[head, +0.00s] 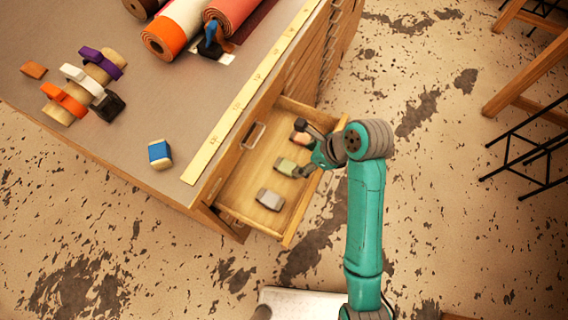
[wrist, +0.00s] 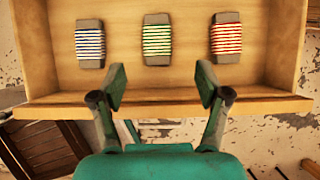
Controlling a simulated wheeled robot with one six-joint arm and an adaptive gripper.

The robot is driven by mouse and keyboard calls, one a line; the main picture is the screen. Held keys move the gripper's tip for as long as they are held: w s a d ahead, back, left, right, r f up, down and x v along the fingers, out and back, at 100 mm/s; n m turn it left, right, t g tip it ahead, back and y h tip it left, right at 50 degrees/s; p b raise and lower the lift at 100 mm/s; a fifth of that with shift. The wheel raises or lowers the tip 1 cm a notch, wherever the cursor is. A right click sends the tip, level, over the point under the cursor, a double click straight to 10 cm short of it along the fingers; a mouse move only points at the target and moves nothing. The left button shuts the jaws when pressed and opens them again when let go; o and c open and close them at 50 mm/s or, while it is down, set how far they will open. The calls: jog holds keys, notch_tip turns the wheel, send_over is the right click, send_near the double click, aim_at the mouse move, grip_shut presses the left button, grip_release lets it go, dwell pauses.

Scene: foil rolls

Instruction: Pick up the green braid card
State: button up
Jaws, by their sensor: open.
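The green braid card (wrist: 157,40), a grey card wound with green and white braid, lies in the open drawer. In the wrist view it is the middle one of three cards. In the head view the green card (head: 286,167) is partly beside my gripper's fingers. My gripper (wrist: 160,88) is open and empty, its fingertips near the drawer's front wall, short of the green card. In the head view my gripper (head: 302,148) is over the drawer, reaching in from the right.
A blue-striped card (wrist: 90,43) lies left of the green one and a red-striped card (wrist: 226,37) right of it, with bare drawer floor between. The drawer's front wall (wrist: 170,108) is a raised edge. The worktop (head: 150,110) holds rolls and a blue spool (head: 160,154).

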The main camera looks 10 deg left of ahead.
aim_at(288, 166)
jog(key=x, duration=0.9)
jog(key=shift+s+f, duration=0.1)
jog(key=shift+s, duration=0.1)
jog(key=shift+c, duration=0.3)
jog(key=c, duration=1.1)
